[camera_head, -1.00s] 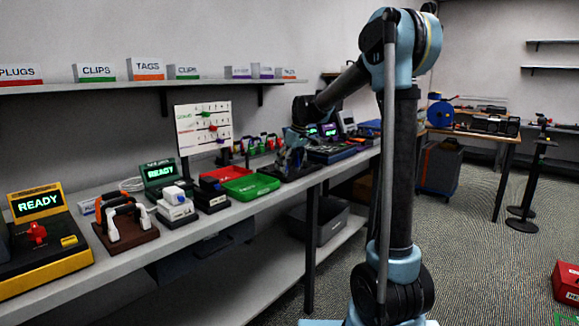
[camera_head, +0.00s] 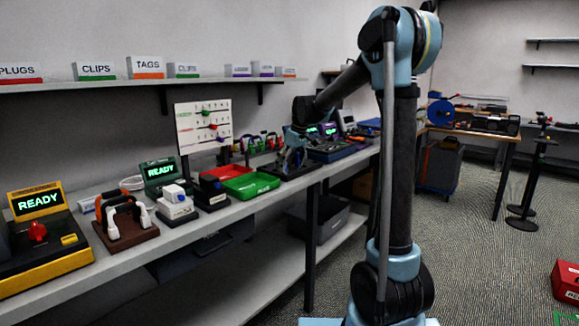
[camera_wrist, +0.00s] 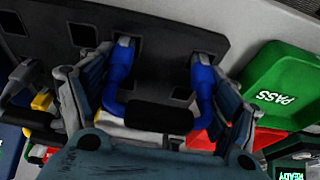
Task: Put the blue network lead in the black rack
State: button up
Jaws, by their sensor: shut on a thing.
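The blue network lead (camera_wrist: 118,68) shows in the wrist view as two blue ends joined by a black middle. My gripper (camera_wrist: 160,104) is shut on it, with a finger on either side. The black rack (camera_wrist: 160,62), a dark plate with square openings, lies just beyond. The lead's ends are over or at openings in it; I cannot tell whether they are inside. In the head view my gripper (camera_head: 291,154) is low over the bench, at the black rack (camera_head: 288,172). The lead is too small to make out there.
A green tray marked PASS (camera_wrist: 280,90) lies right of the rack in the wrist view. In the head view, green (camera_head: 250,184) and red (camera_head: 226,172) trays stand left of my gripper. A white board (camera_head: 203,122) stands behind them. A shelf (camera_head: 130,85) runs above.

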jog(key=shift+f, duration=0.1)
dwell(0.3)
jog(key=o, duration=1.1)
jog(key=shift+r, duration=4)
